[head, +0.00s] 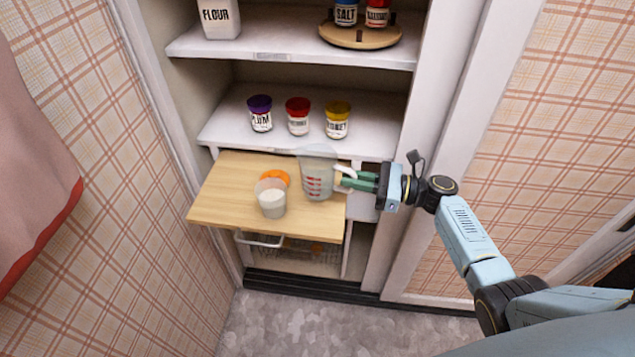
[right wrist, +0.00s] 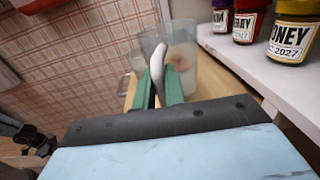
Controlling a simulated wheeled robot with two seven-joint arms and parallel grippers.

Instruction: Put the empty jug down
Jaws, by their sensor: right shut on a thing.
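A clear measuring jug (head: 318,172) with red markings and a pale handle is over the right part of the wooden pull-out board (head: 215,197). It looks empty and upright; I cannot tell whether its base touches the board. My right gripper (head: 350,178) is shut on the jug's handle from the right. In the right wrist view, the green fingers (right wrist: 161,88) are on both sides of the white handle (right wrist: 158,62), with the clear jug (right wrist: 182,50) beyond. My left gripper is not in view.
A cup with white contents (head: 271,203) stands on the board left of the jug, with an orange lid (head: 275,178) behind it. Several jars, including the honey jar (head: 337,122), stand on the shelf just behind. A wire basket (head: 312,254) is below the board.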

